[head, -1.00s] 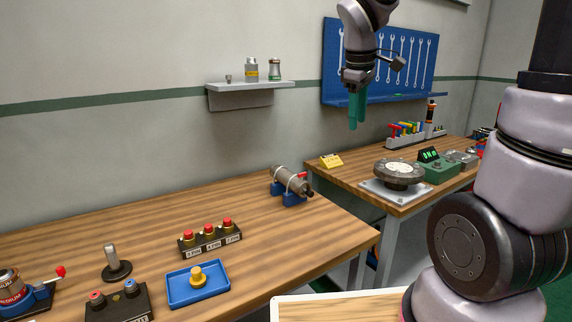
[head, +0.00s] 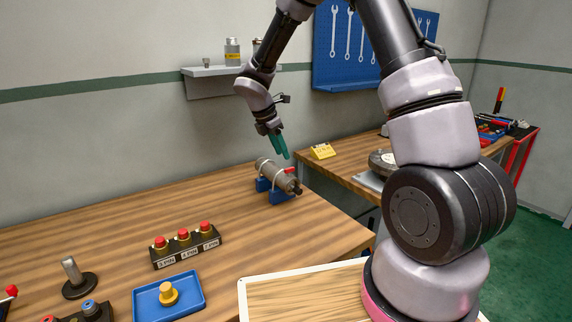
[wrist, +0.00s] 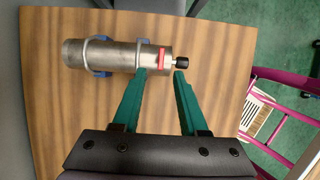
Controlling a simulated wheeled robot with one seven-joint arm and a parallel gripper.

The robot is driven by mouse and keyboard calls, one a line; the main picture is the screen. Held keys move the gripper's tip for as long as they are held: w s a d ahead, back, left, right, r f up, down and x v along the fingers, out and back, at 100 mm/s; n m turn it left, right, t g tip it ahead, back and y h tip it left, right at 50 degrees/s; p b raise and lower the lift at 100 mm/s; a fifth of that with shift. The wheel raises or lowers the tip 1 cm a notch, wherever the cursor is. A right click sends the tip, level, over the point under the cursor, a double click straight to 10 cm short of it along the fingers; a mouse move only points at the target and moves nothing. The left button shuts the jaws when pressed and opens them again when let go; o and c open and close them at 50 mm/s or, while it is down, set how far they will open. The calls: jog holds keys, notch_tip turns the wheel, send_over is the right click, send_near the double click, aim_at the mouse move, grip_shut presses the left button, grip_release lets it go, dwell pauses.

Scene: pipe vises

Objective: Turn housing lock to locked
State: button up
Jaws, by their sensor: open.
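A grey metal cylindrical housing (head: 272,173) lies on its side in a blue cradle (head: 272,191) near the bench's right end. It also shows in the wrist view (wrist: 105,55), with a red lever (wrist: 161,58) near its right end and a black-tipped stem (wrist: 181,62) sticking out to the right. I cannot tell from the views which lock position the red lever is in. My gripper (head: 281,152) is above the housing's right end, its green fingers pointing down. In the wrist view its open fingertips (wrist: 159,72) lie just below the stem and the lever, apart and empty.
A block with red buttons (head: 186,243), a blue tray (head: 168,297) and a dark post (head: 75,278) stand to the left. A yellow sign (head: 322,151) and a round grey device (head: 383,162) are on the second bench. The bench behind the buttons is clear.

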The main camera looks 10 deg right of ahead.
aim_at(289, 172)
jog(key=x, duration=0.6)
jog(key=shift+d, duration=0.1)
grip_shut()
